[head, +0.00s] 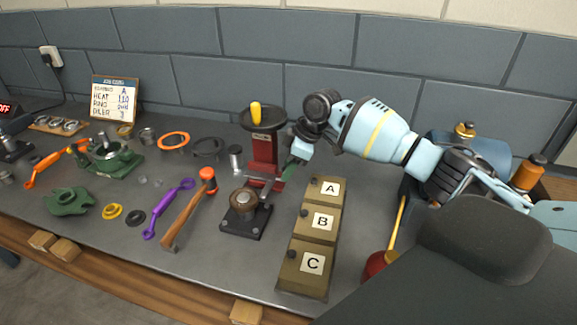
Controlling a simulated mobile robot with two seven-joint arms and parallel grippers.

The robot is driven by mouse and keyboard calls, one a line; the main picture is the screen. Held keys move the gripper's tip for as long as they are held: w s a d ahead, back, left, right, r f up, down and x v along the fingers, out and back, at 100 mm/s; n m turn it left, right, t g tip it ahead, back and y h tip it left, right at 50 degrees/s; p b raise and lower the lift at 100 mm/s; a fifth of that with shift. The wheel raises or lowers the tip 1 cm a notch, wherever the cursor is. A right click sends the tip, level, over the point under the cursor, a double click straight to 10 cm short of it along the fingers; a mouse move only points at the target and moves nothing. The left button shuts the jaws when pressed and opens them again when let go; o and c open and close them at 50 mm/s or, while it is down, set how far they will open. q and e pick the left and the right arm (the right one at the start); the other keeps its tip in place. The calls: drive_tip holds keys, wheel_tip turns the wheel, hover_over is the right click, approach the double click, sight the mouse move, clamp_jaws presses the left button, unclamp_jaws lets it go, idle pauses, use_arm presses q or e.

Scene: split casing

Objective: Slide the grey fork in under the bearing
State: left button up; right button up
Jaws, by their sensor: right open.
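The bearing (243,199), a brown and dark round part, sits on a black square base (245,222) in the middle of the bench. A thin grey piece, which looks like the fork (266,190), lies just right of and behind the bearing. A green part (291,166), perhaps its handle, rises toward my right gripper (297,160). My right gripper is open, pointing down-left close to the green part; whether they touch is unclear. The gap under the bearing is too small to make out. My left gripper is not in view.
A red press (265,150) with a black wheel stands just behind. Boxes A, B and C (317,237) stand to the right. An orange-headed hammer (187,212) and a purple wrench (166,208) lie left. A green casing (110,157) stands farther left.

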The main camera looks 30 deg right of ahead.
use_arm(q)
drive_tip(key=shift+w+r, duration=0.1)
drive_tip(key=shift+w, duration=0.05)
use_arm(e)
drive_tip(key=shift+w+a+f, duration=0.1)
drive_tip(key=shift+f, duration=0.1)
clamp_jaws()
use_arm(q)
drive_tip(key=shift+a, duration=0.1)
